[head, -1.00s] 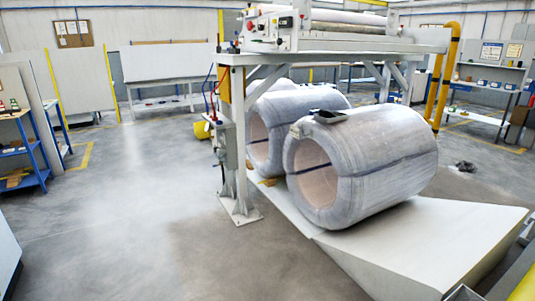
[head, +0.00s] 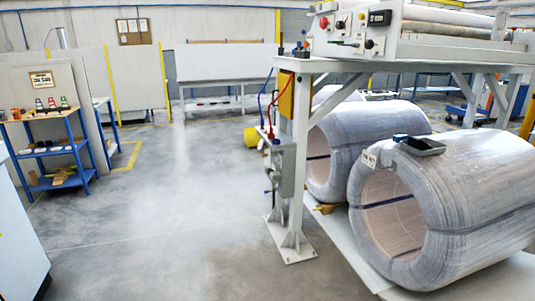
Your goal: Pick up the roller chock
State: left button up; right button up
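I cannot make out the roller chock for certain. A small yellow-brown piece (head: 326,208) lies low beside the rear wrapped coil (head: 372,120), close to the steel post; it is too small to tell whether it is the chock. The near wrapped coil (head: 470,185) lies on its side with its open bore facing left. Neither of my grippers is in view.
A blue shelf (head: 52,150) stands far left, with a grey cabinet (head: 15,235) in front. Open floor (head: 170,215) lies between.

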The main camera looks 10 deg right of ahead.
aim_at(416, 142)
jog(key=i+z, duration=0.45)
jog(key=i, duration=0.3)
jog(key=i+j+z, duration=0.15)
jog(key=i+z, duration=0.3)
jog(key=i, duration=0.3)
